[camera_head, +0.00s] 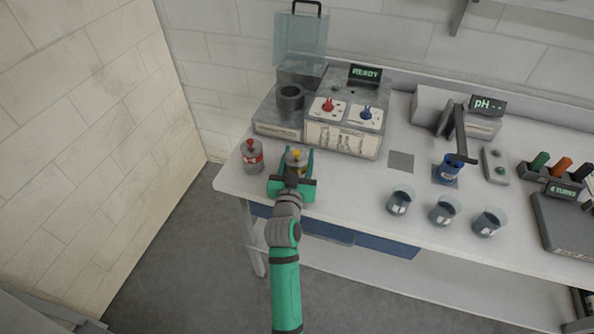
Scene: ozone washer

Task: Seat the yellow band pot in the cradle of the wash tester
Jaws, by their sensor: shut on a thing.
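The wash tester (343,138) is a grey machine at the back left of the bench, with a red and a blue knob and a lit READY display. Its cradle (290,97), a dark round cup, looks empty on the left part, below a raised clear lid (301,42). The yellow band pot (296,158) is grey with a yellow knob and sits between the fingers of my gripper (296,167). My gripper is shut on it near the bench's left front edge. Its lower part is hidden, so I cannot tell whether it touches the bench.
A red band pot (253,157) stands close left of my gripper. Several beakers (445,210) stand along the front right. A pH meter (460,112) with a blue cup (448,168) is farther right. The bench (345,190) is clear between my gripper and the beakers.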

